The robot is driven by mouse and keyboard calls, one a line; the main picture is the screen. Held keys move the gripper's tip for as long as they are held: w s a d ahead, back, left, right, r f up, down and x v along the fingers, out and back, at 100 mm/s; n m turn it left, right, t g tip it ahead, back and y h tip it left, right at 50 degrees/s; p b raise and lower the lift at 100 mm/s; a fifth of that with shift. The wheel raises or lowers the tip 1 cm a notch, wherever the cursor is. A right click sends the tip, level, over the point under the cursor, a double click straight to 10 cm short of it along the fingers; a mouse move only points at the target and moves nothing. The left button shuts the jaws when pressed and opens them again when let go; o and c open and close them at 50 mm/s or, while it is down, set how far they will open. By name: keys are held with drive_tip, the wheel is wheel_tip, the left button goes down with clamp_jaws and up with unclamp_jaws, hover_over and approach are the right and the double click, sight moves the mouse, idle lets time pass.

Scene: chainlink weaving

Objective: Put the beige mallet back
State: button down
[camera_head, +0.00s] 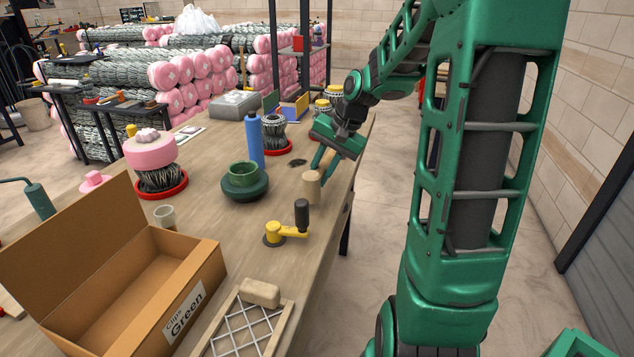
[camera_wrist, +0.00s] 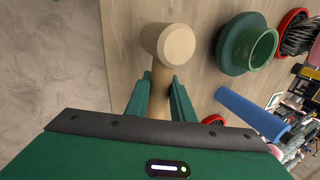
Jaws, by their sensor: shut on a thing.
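The beige mallet (camera_head: 312,186) is at the right edge of the wooden table in the head view, its round head toward the camera. In the wrist view the mallet (camera_wrist: 173,44) shows its round head beyond the fingertips, with its handle running back between the fingers. My gripper (camera_head: 322,160) is shut on the handle; its green fingers (camera_wrist: 160,95) lie on both sides of it. I cannot tell whether the mallet touches the tabletop.
A green pot (camera_head: 245,182) and a blue cylinder (camera_head: 254,142) stand left of the mallet. A yellow crank (camera_head: 285,232) with a black handle is nearer the camera. The cardboard box (camera_head: 205,262) and a framed mesh (camera_head: 245,325) are at the front. Bare tabletop lies around the mallet.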

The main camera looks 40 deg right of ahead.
drive_tip(key=shift+f, duration=1.25)
drive_tip(key=shift+f, duration=0.15)
drive_tip(key=c, duration=1.5)
unclamp_jaws()
drive_tip(key=shift+c, duration=0.2)
drive_tip(key=s+v, duration=0.1)
drive_tip(key=v, duration=0.9)
drive_tip(key=s+a+f+n+g+h, duration=0.1)
drive_tip(key=s+a+f+n+g, duration=0.1)
drive_tip(key=s, duration=1)
drive_tip(key=s+a+f+n+g+h, duration=0.1)
drive_tip(key=s+a+f+n, duration=0.1)
drive_tip(key=s, duration=1)
wheel_tip(320, 180, down, 2)
drive_tip(key=shift+s+a+f+n+g, duration=0.15)
drive_tip(key=shift+s+a+n+g, duration=0.25)
drive_tip(key=shift+a, duration=0.05)
